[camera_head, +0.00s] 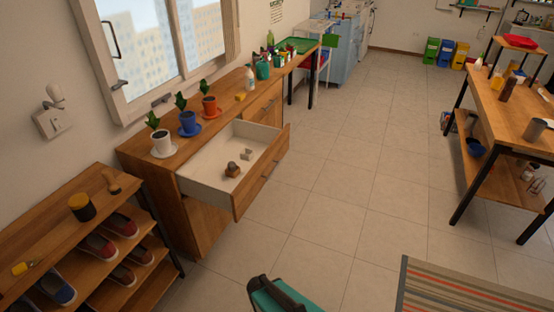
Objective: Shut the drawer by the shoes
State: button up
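The open drawer (255,182) is pulled out of the wooden cabinet (207,222), close to the shoe rack (150,222). It has a white inside and a wooden front with a dark handle. Inside it lie a small brown object (233,170) and a small grey object (247,154). Several pairs of shoes, one of them a red shoe (121,225), stand on the rack's shelves to the left. I see no gripper fingers in this view, so I cannot tell where my gripper is relative to the drawer.
A teal and black object (275,297) is cut off at the bottom edge; I cannot identify it. Potted plants (187,121) stand on the cabinet top. Tiled floor (330,190) is clear right of the drawer. A striped rug (460,290) and a workbench (510,110) are at right.

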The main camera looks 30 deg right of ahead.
aim_at(257, 150)
jog(key=z, duration=0.4)
jog(key=i, duration=1.45)
jog(key=z, duration=0.45)
jog(key=k, duration=0.6)
jog(key=u, duration=2.1)
